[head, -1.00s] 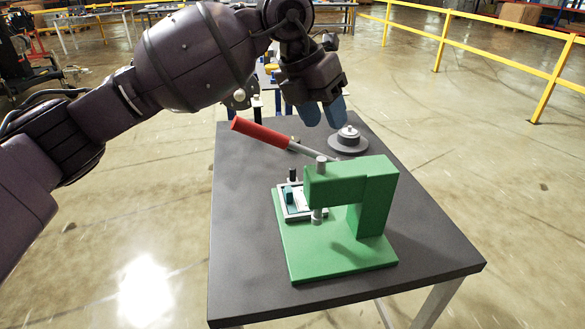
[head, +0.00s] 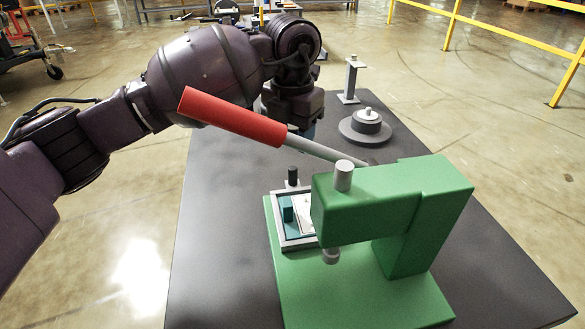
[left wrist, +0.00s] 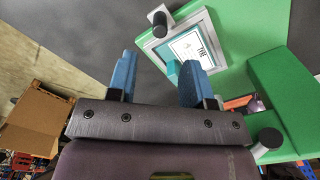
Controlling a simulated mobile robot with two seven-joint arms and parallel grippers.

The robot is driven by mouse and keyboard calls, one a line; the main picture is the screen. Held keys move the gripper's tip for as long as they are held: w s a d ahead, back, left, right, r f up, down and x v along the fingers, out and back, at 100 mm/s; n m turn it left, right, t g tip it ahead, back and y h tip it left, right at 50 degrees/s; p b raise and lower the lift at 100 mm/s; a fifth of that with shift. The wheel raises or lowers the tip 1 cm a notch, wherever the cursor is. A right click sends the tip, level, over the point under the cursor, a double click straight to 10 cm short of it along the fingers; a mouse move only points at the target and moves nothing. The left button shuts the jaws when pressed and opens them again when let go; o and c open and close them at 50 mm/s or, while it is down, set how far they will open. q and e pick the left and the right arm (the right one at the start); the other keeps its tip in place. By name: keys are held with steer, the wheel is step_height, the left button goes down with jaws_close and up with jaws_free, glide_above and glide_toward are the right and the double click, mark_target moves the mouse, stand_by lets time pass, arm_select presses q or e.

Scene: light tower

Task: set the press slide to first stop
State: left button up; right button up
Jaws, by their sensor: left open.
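The green press (head: 400,220) stands on a dark table. Its slide, a grey-framed tray (head: 282,243) with a teal block, a white card and a black knob (head: 292,175), sits at the left of the press base, partly under the press head. In the left wrist view the slide frame (left wrist: 210,18) and knob (left wrist: 158,19) lie just beyond the fingertips. My left gripper (left wrist: 158,68) is open with nothing between its blue fingers. In the head view it is behind the red handle (head: 232,116), mostly hidden, beyond the slide. My right gripper is not in view.
The red-handled lever rises to the left over the slide. A grey round stepped piece (head: 365,126) and a small grey stand (head: 351,80) are at the table's far side. The table (head: 215,270) left of the press is clear. A cardboard box (left wrist: 35,118) shows beyond.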

mark_target(293, 168)
arm_select(q)
step_height(293, 168, down, 8)
steer(key=shift+w+f+b, duration=0.1)
steer(key=shift+b, duration=0.75)
steer(key=shift+c, duration=0.3)
jaws_close()
